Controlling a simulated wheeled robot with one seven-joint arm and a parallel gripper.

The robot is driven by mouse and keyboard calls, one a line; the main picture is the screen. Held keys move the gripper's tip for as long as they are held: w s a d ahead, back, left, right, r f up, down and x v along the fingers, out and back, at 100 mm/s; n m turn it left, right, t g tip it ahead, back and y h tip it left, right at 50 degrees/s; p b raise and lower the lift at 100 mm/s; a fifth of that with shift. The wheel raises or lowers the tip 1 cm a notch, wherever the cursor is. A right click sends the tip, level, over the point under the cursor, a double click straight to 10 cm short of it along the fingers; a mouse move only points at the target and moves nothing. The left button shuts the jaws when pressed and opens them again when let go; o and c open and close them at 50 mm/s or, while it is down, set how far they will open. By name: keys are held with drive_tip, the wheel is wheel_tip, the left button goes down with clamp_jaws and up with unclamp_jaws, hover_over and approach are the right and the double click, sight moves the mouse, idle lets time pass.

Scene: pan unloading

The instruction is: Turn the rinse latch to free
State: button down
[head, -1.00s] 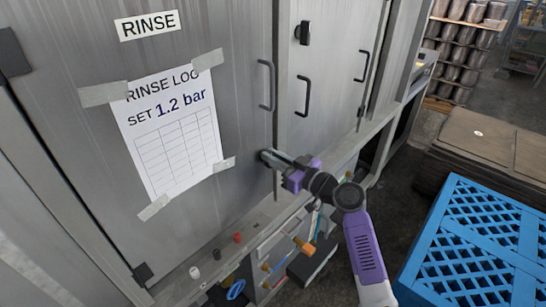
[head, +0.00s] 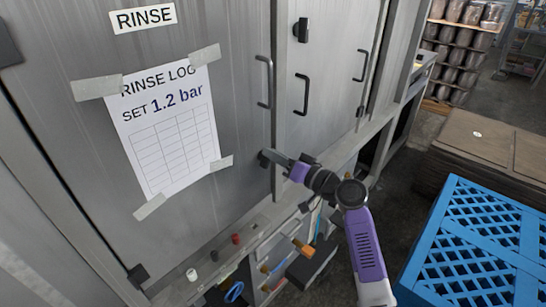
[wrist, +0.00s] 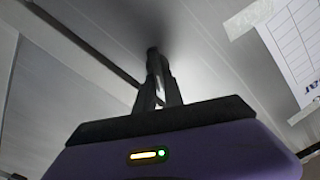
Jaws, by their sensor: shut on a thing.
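The rinse latch (head: 263,160) is a small dark piece low on the right edge of the grey door under the RINSE label. My gripper (head: 272,156) reaches it from the right and is shut on it. In the wrist view, my gripper's two dark fingers (wrist: 158,88) are closed together around the dark latch (wrist: 153,54) against the grey metal. The fingers hide most of the latch, so its exact angle cannot be told.
A taped rinse log sheet (head: 165,130) reading "SET 1.2 bar" hangs on the door. Door handles (head: 264,82) stick out above my gripper. Small caps (head: 236,239) sit on the ledge below. A blue crate (head: 480,245) stands at right.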

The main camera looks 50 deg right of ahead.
drive_tip(key=shift+d+f+m+p, duration=0.15)
drive_tip(key=shift+f+m+p, duration=0.15)
drive_tip(key=shift+m, duration=1.55)
drive_tip(key=shift+d+f+m+p, duration=0.15)
drive_tip(key=shift+m+p, duration=0.3)
drive_tip(key=shift+m, duration=1.35)
drive_tip(key=shift+d+f+m+p, duration=0.1)
drive_tip(key=shift+f+m+p, duration=0.25)
drive_tip(key=shift+m, duration=1.5)
drive_tip(key=c, duration=1.4)
unclamp_jaws()
drive_tip(key=shift+c, duration=0.2)
drive_tip(key=s+b, duration=0.1)
drive_tip(key=s, duration=0.6)
drive_tip(key=shift+s+d, duration=0.15)
drive_tip(key=shift+s, duration=0.25)
